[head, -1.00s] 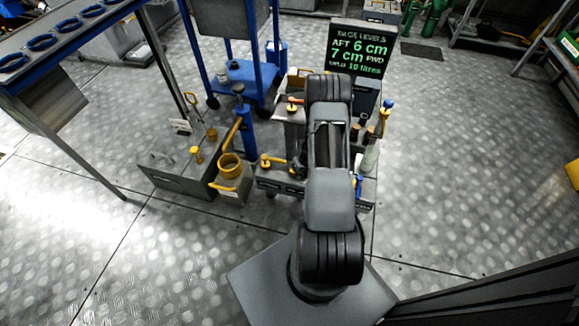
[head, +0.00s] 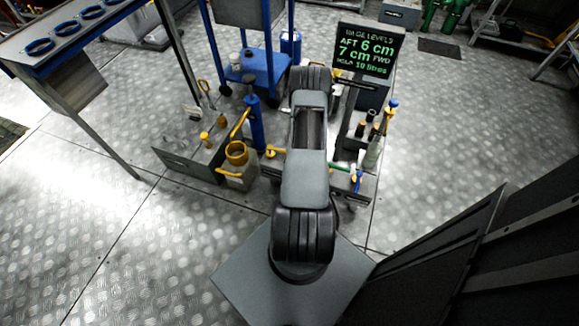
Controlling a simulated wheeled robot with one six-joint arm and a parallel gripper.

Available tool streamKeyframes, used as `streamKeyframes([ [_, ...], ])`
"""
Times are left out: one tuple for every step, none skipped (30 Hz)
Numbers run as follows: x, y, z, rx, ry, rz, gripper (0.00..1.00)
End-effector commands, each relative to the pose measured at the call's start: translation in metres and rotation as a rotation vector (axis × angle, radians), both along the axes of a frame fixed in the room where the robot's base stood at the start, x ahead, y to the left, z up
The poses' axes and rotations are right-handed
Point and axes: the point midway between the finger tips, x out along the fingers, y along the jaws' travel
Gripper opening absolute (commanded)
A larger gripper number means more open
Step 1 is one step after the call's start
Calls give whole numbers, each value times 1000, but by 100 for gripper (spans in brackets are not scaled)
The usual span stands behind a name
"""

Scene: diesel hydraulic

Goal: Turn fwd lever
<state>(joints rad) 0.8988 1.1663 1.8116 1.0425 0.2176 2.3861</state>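Small valve levers sit low on the grey bench unit under my arm. A yellow lever (head: 276,152) shows just left of my arm. A green handle (head: 340,168) and a blue-tipped one (head: 358,181) show just right of it. No label on them is readable, so I cannot tell which is the fwd lever. My arm covers the middle of the unit. My gripper is not visible; I cannot tell where it is relative to the levers. A black display (head: 366,52) behind the unit shows green text, including "AFT 6 cm" and "7 cm FWD".
A bottle (head: 374,150) stands at right. A blue trolley (head: 252,80) is behind.

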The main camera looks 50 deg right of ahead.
Motion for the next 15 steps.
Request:
streamKeyframes([
  [1,-2,1,-1,-3,-9,0],
  [0,-3,1,-1,-3,-14,0],
  [0,-3,1,-1,-3,-20,0],
  [0,-4,1,-1,-4,-23,0],
  [0,-4,1,-2,-4,-26,0],
  [0,-4,1,-1,-4,-28,0],
  [0,-4,1,-1,-4,-29,0],
  [0,-4,1,-1,-4,-30,0],
  [0,-4,1,-1,-4,-30,0],
  [0,-4,1,-1,-4,-30,0],
  [0,-4,1,0,-5,-30,0],
  [0,-4,1,0,-4,-31,0],
  [0,-4,1,0,-4,-31,0],
  [0,-4,1,0,-4,-31,0],
  [0,-4,1,0,-4,-31,0],
])
